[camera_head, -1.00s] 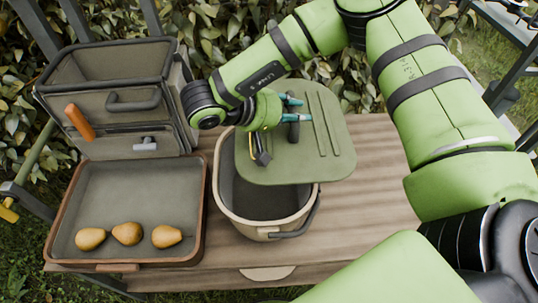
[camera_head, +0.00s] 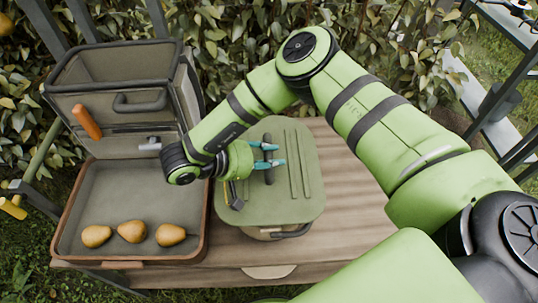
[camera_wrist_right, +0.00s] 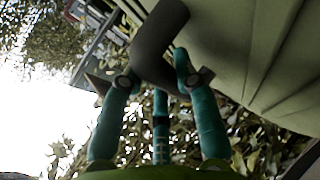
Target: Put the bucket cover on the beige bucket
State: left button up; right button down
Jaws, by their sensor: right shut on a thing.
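The green bucket cover (camera_head: 297,190) lies over the top of the beige bucket (camera_head: 262,233) in the head view and hides its opening. Only a little of the bucket's front wall shows below the cover. I cannot tell whether the cover is fully seated. My right gripper (camera_head: 277,156) is shut on the cover's dark handle. In the right wrist view, the teal fingers close on the dark handle (camera_wrist_right: 156,40), with the cover's underside or face (camera_wrist_right: 265,50) at the upper right. My left gripper is not in view.
An open case-like tray (camera_head: 120,257) with three pears (camera_head: 131,231) stands left of the bucket, its upright lid holding an orange-handled tool (camera_head: 87,122). The wooden table (camera_head: 350,215) is clear to the right. Leafy bushes stand behind.

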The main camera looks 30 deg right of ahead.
jog(key=shift+f, duration=0.2)
jog(key=c, duration=0.9)
grip_release()
jog(key=shift+c, duration=0.2)
jog(key=shift+r, duration=0.1)
jog(key=shift+r, duration=0.2)
jog(key=b+v, duration=0.1)
jog(key=v, duration=0.9)
jog(key=shift+a+b, duration=0.3)
jog(key=shift+b, duration=0.1)
jog(key=shift+s+a+r, duration=0.1)
jog(key=shift+a+r, duration=0.35)
jog(key=shift+a, duration=0.15)
